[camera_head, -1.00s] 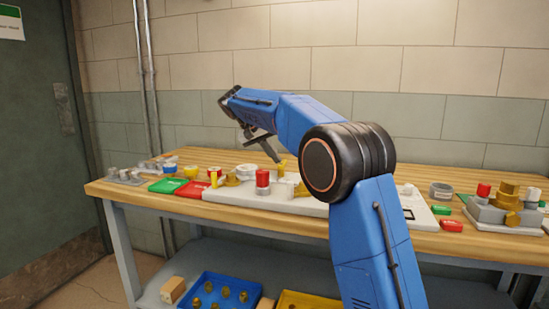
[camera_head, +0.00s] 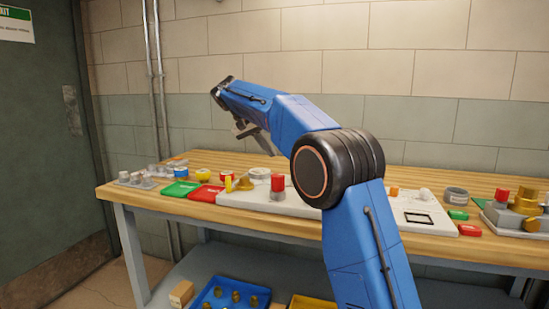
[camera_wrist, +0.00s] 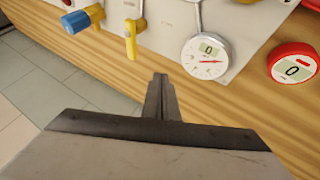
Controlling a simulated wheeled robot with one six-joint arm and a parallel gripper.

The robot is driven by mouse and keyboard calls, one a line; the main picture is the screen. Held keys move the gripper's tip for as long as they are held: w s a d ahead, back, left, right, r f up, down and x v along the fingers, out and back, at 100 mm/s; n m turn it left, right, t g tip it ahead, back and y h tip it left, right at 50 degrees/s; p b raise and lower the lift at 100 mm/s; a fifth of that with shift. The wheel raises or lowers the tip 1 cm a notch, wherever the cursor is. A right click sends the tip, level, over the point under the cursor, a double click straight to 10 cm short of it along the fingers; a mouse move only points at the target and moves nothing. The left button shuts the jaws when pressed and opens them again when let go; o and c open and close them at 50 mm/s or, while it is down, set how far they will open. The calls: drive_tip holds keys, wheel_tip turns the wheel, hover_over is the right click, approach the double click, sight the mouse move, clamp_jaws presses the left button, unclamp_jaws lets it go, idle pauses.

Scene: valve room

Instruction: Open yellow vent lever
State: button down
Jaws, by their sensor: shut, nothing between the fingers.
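The yellow lever (camera_wrist: 131,42) shows in the wrist view on the white panel (camera_wrist: 165,12), its handle pointing down the picture toward the panel's edge. In the head view a small upright yellow piece (camera_head: 228,184) stands at the panel's left end; I cannot tell if it is the same lever. My gripper (camera_wrist: 160,82) is shut and empty, its tip below and right of the lever in the wrist view, apart from it. In the head view my gripper (camera_head: 262,143) hangs above the bench.
A blue and yellow fitting (camera_wrist: 82,19) is left of the lever. A round white gauge (camera_wrist: 206,58) is to its right, a red gauge (camera_wrist: 293,66) farther right. A red-capped part (camera_head: 277,186) stands on the panel. The wooden bench top (camera_wrist: 100,70) is bare around the fingertips.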

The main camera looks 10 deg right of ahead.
drive_tip(key=shift+w+v, duration=0.15)
drive_tip(key=shift+v, duration=1.1)
drive_tip(key=shift+w+v, duration=0.15)
drive_tip(key=shift+v, duration=1.15)
drive_tip(key=s+d+f+n+y, duration=0.1)
drive_tip(key=s+d, duration=0.2)
drive_tip(key=s, duration=0.5)
drive_tip(key=s+d+f+n+y, duration=0.1)
drive_tip(key=s+d, duration=0.3)
drive_tip(key=s, duration=0.5)
drive_tip(key=s+d+f+n+y, duration=0.1)
drive_tip(key=s+d+f, duration=0.2)
drive_tip(key=s, duration=0.5)
drive_tip(key=shift+s+d+f+t+y, duration=0.15)
drive_tip(key=shift+s+d+t+y, duration=0.15)
drive_tip(key=shift+s+d+y, duration=0.1)
drive_tip(key=s+f+n+y, duration=0.1)
drive_tip(key=s+f, duration=1.1)
drive_tip(key=s, duration=0.2)
drive_tip(key=s+f+t+y, duration=0.1)
drive_tip(key=s+f+y, duration=0.1)
drive_tip(key=s+f, duration=1)
drive_tip(key=s, duration=0.2)
drive_tip(key=shift+s+d+n+t, duration=0.25)
drive_tip(key=shift+d+n+t, duration=0.05)
drive_tip(key=shift+d+n, duration=0.1)
drive_tip(key=shift+r, duration=0.1)
